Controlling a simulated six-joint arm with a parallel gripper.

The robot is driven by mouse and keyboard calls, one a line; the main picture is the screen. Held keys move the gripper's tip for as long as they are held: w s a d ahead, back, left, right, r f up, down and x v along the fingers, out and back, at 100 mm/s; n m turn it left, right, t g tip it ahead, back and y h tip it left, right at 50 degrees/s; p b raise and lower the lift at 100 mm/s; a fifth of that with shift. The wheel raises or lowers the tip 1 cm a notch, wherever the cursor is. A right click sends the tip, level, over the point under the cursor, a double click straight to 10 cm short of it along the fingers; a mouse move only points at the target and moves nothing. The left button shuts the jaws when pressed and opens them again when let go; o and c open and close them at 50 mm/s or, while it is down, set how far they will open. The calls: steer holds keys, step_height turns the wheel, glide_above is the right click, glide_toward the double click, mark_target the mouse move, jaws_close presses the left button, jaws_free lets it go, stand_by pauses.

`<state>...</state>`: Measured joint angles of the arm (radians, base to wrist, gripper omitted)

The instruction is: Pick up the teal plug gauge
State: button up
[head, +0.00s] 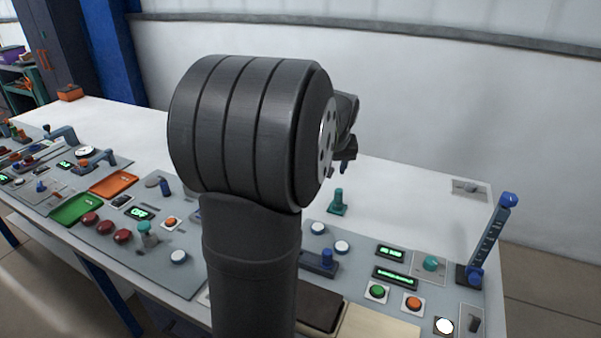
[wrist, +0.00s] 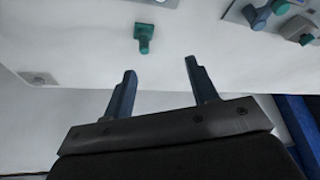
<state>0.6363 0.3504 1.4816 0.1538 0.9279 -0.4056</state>
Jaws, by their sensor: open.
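The teal plug gauge (head: 338,203) stands on the white table top just behind the grey panel, right of my arm in the head view. It has a square base and a narrower upper part. It also shows near the top of the wrist view (wrist: 144,38), apart from my gripper. My gripper (wrist: 160,70) is open, with two dark blue fingers spread and nothing between them. In the head view my gripper (head: 345,166) is mostly hidden behind my arm, above and behind the gauge.
Grey panels with buttons and displays fill the table's front. A blue upright lever (head: 490,240) stands at the right. A green tray (head: 76,209) and an orange tray (head: 114,184) lie at the left. A small grey plate (head: 471,188) lies at the back right. White table around the gauge is clear.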

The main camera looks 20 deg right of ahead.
glide_toward(339, 190)
steer(key=x, duration=1.2)
steer(key=shift+f, duration=0.15)
steer(key=c, duration=1.1)
